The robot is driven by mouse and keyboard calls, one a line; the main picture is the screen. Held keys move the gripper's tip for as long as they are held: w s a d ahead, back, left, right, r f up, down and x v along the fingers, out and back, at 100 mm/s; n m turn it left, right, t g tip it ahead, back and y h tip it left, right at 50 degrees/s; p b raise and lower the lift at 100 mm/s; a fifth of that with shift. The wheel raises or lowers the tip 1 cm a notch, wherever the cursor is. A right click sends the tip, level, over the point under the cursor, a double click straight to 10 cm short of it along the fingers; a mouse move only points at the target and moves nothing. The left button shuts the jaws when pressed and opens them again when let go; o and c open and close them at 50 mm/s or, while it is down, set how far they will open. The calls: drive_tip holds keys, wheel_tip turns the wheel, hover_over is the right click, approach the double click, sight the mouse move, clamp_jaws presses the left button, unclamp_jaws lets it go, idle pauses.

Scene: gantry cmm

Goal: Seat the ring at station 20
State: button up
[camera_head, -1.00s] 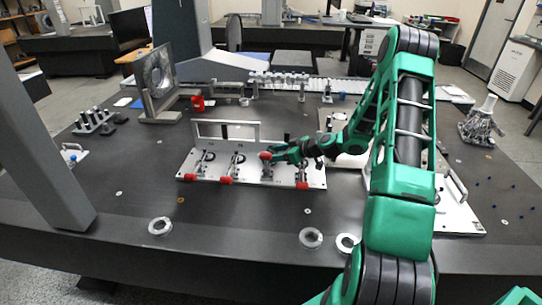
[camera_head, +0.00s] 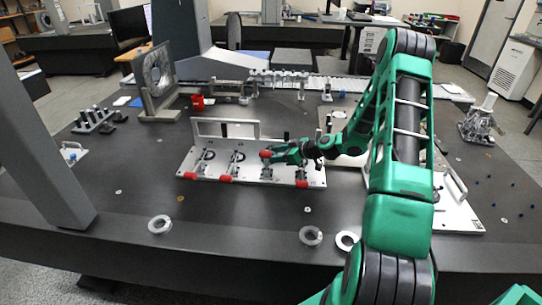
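Three pale rings lie flat on the dark table near its front edge: a left ring (camera_head: 160,224), a middle ring (camera_head: 310,235) and a right ring (camera_head: 346,241). A white fixture plate (camera_head: 208,178) with a raised handle bar stands mid-table, carrying a row of clamps with red grips. Three red grips lie low along the plate's front; another red grip (camera_head: 265,154) is higher. My green gripper (camera_head: 273,154) is at this higher grip, reaching from the right. Its fingers are too small to tell whether they close on it. I cannot read any station number.
A second white plate with a handle (camera_head: 452,205) is at the right, behind my arm. A framed disc stand (camera_head: 157,85), a peg block (camera_head: 92,120) and a red cup (camera_head: 197,102) are at the back left. The left front of the table is mostly clear.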

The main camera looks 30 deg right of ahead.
drive_tip(key=shift+r, duration=0.1)
drive_tip(key=o, duration=1.5)
drive_tip(key=shift+c, duration=0.2)
drive_tip(key=shift+d, duration=0.1)
drive_tip(key=shift+s+d, duration=0.15)
drive_tip(key=v, duration=1)
drive_tip(key=shift+s+r, duration=0.15)
drive_tip(key=shift+a, duration=0.25)
